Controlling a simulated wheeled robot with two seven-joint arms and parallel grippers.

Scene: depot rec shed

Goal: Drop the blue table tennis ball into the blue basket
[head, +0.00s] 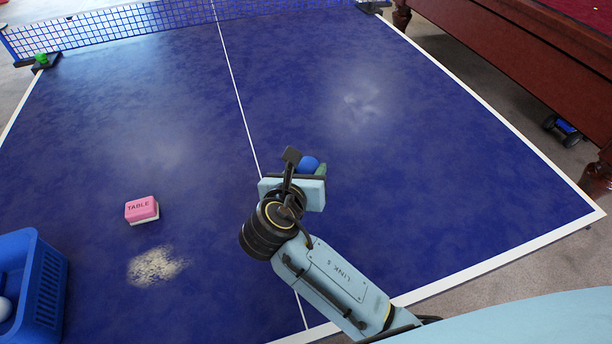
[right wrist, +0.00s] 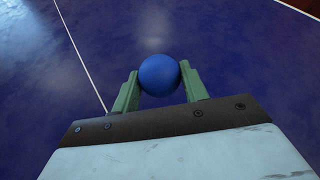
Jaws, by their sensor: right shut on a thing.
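The blue table tennis ball (head: 308,164) is at the tips of my right gripper (head: 309,169), over the middle of the table. In the right wrist view, the ball (right wrist: 159,75) sits between the two green fingers of my right gripper (right wrist: 159,84), which are shut on it. The gripper's body hides part of the ball in the head view. The blue basket (head: 50,290) stands at the lower left of the head view, cut off by the frame edge. A white ball (head: 4,309) lies in it. My right gripper is well to the right of the basket. My left gripper is not in view.
A pink and white block marked TABLE (head: 141,208) lies on the blue table (head: 420,160), between basket and gripper. A pale powdery patch (head: 156,266) is near it. The net (head: 130,22) crosses the far end. A dark red wooden table (head: 510,50) stands at the right.

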